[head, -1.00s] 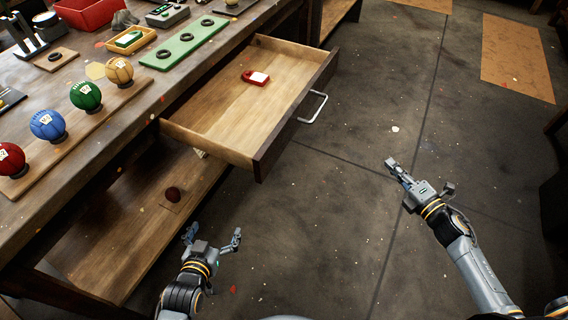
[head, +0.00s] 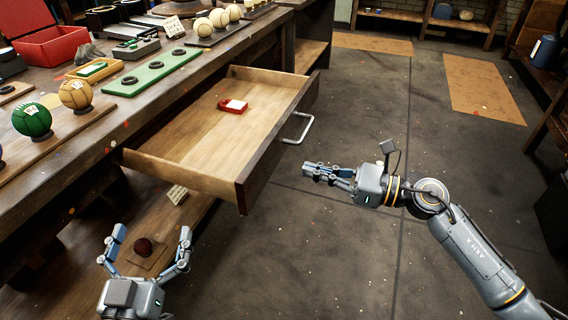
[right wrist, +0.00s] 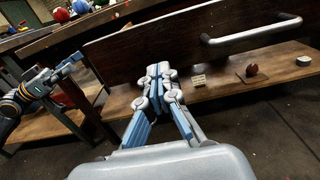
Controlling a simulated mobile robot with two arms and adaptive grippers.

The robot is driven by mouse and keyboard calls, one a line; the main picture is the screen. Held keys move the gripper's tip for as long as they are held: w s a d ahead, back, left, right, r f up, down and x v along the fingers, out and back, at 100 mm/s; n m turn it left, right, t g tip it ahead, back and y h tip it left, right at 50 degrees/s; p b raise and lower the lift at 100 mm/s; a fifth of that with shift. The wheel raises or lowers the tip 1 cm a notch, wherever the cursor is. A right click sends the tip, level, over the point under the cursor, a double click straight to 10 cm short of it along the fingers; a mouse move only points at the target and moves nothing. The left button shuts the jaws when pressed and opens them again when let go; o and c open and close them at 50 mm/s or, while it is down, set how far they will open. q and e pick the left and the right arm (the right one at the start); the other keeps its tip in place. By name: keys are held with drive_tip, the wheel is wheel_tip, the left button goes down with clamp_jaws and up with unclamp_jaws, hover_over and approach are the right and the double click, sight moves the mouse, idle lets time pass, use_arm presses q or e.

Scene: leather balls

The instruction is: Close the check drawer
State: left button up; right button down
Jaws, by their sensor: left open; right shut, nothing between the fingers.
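The check drawer (head: 262,160) is pulled well out from the workbench, with a silver bar handle on its dark front. A red tag with a white label (head: 233,105) lies inside it. My right gripper (head: 309,170) is shut and empty, a little in front of the drawer front and below the handle (head: 298,128). In the right wrist view the shut fingers (right wrist: 159,72) point at the dark drawer front (right wrist: 190,42), with the handle (right wrist: 252,35) to their right. I cannot tell whether they touch it. My left gripper (head: 146,240) is open and empty, below and left of the drawer.
The workbench top holds a green ball (head: 32,120), a tan ball (head: 76,94), a green board with rings (head: 152,72) and a red bin (head: 50,46). A dark red ball (head: 143,246) sits on the lower shelf.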

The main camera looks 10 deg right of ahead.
sight(271, 160)
drive_tip(key=x, duration=0.7)
